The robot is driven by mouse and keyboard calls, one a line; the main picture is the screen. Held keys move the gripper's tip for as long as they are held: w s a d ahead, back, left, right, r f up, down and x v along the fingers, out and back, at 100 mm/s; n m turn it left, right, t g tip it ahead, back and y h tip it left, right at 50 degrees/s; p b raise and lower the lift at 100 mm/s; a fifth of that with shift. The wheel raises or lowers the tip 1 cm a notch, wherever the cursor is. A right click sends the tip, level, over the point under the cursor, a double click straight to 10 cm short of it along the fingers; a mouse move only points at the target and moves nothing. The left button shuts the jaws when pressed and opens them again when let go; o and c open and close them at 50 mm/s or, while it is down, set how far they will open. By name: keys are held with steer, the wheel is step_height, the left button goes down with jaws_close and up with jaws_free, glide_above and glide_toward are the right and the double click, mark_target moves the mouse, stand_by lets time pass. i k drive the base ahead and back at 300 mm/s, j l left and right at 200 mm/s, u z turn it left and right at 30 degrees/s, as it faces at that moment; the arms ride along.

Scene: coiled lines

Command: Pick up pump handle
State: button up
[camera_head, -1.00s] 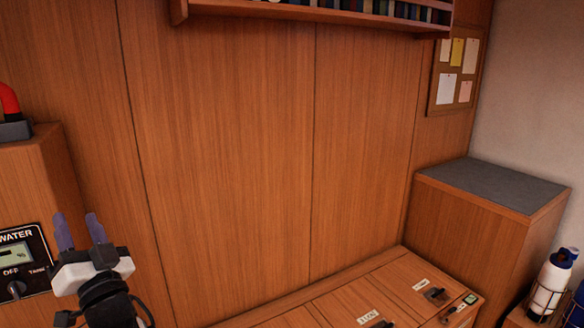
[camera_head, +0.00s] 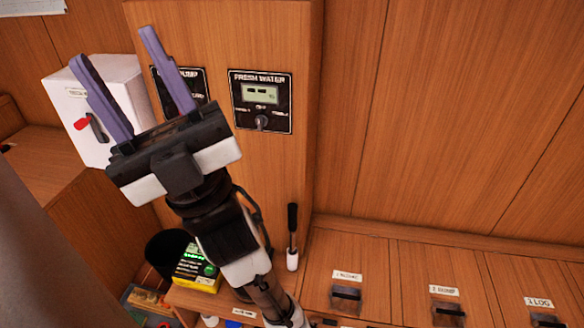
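A slim upright handle (camera_head: 292,225) with a black grip and a white base stands on the wooden surface near my arm; it looks like the pump handle, though no label on it can be read. My gripper (camera_head: 112,48) has two purple fingers spread wide apart with nothing between them. It is raised above and to the left of the handle, pointing up and away from it. My arm passes just left of the handle and hides part of the surface there.
A fresh water panel (camera_head: 261,101) is on the wooden cabinet, right of my gripper. A white box (camera_head: 95,110) with a red-tipped lever is behind the fingers. A black and yellow box (camera_head: 196,270) sits left of my arm. Labelled lockers (camera_head: 347,265) line the right.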

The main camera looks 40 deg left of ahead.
mark_target(292, 208)
steer(key=u, duration=0.95)
steer(key=k+u, duration=0.2)
steer(key=u, duration=0.15)
